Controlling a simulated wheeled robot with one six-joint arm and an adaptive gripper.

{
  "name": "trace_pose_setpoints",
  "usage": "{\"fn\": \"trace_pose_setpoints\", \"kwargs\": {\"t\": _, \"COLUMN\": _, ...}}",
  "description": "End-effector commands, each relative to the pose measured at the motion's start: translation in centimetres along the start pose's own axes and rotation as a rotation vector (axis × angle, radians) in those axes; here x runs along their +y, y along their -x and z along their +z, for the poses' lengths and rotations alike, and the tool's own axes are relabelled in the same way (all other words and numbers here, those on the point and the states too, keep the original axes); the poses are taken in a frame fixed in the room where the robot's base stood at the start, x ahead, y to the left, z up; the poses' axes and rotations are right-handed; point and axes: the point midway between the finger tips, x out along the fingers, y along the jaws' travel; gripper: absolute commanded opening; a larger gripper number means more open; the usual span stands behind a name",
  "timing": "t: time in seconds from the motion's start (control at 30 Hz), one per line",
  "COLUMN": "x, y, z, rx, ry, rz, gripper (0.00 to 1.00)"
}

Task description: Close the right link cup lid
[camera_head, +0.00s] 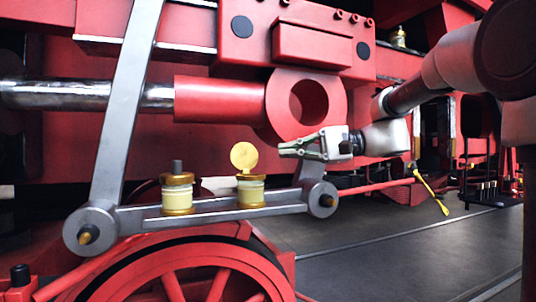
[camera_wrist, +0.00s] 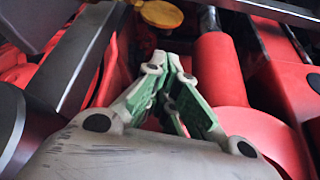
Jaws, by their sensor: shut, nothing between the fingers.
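Two brass-and-cream link cups stand on the grey link bar (camera_head: 275,208). The right link cup (camera_head: 250,191) has its round yellow lid (camera_head: 243,155) raised upright above it. The left link cup (camera_head: 177,194) has a dark grey knob on top. My gripper (camera_head: 282,149) is shut and empty, just right of the raised lid at about the same height, with a gap between them. In the wrist view the fingers (camera_wrist: 170,62) come together, and the yellow lid (camera_wrist: 160,13) shows beyond them at the top edge. The right cup's body is hidden there.
A red cylinder with a ring end (camera_head: 335,100) lies behind and above my gripper. A slanted grey rod (camera_head: 125,100) stands left of the cups. The red spoked wheel (camera_head: 190,275) is below the bar. Open floor (camera_head: 400,260) lies at the lower right.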

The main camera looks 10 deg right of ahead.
Motion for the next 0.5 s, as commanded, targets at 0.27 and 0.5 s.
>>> {"fn": "trace_pose_setpoints", "kwargs": {"t": 0.27, "x": 0.1, "y": -5.0, "z": 0.1, "rx": -0.004, "ry": 0.0, "rz": 0.003, "gripper": 0.0}}
{"fn": "trace_pose_setpoints", "kwargs": {"t": 0.5, "x": 0.1, "y": -8.3, "z": 0.1, "rx": -0.001, "ry": 0.0, "rz": 0.002, "gripper": 0.0}}
